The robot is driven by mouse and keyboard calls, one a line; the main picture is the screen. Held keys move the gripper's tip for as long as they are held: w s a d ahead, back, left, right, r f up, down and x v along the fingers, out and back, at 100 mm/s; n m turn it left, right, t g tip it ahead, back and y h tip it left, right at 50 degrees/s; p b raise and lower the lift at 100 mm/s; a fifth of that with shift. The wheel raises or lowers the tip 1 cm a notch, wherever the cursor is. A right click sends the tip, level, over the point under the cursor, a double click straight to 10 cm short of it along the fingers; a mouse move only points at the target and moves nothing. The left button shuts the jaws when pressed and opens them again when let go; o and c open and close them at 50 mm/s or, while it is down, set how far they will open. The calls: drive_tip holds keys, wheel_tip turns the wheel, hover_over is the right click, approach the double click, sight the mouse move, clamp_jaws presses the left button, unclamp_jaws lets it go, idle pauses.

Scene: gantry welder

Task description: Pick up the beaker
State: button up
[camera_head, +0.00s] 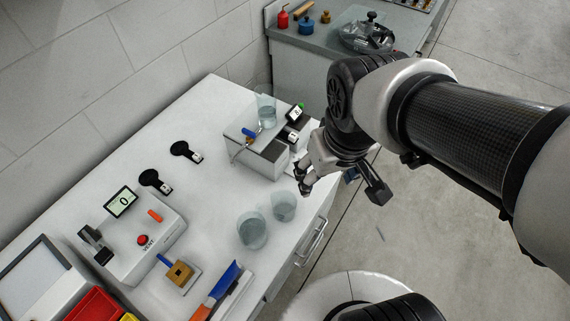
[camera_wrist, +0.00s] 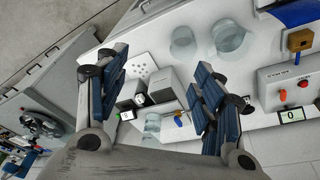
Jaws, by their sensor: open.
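Three clear glass beakers show. One beaker (camera_head: 265,112) stands upright on top of a grey box-shaped device (camera_head: 262,150) and seems to hold some clear liquid. Two others, a beaker (camera_head: 252,230) and a slightly farther beaker (camera_head: 284,206), stand on the white bench nearer me. My gripper (camera_head: 305,183) is open and empty, over the bench edge, right of the device and beyond the two near beakers. In the wrist view, the gap between my fingers (camera_wrist: 160,88) frames the device; its beaker (camera_wrist: 152,128) shows below, and the two bench beakers (camera_wrist: 185,42) (camera_wrist: 230,38) above.
A control box with a red button (camera_head: 143,240), a wooden block (camera_head: 180,274) and a blue-orange tool (camera_head: 216,292) lie on the white bench (camera_head: 205,110). Two black round-headed items lie near the wall. Right of the bench is open floor.

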drive_tip(key=shift+o, duration=1.2)
drive_tip(key=w+a+f+n+g+p, duration=0.2)
drive_tip(key=w+a+f+n+p, duration=0.1)
drive_tip(key=a+f, duration=0.3)
drive_tip(key=shift+w+a+f+h+p, duration=0.3)
drive_tip(key=shift+w+a+p, duration=0.3)
drive_tip(key=shift+w+p, duration=0.25)
drive_tip(key=b, duration=0.4)
approach(287, 207)
drive_tip(key=shift+n, duration=0.3)
drive_tip(key=f+b, duration=0.1)
drive_tip(key=f, duration=0.2)
drive_tip(key=s+f+b, duration=0.1)
drive_tip(key=f+b, duration=0.1)
drive_tip(key=f, duration=0.1)
drive_tip(key=shift+s+f, duration=0.1)
drive_tip(key=shift+s, duration=0.15)
drive_tip(key=shift+c, duration=0.5)
drive_tip(key=c, duration=1)
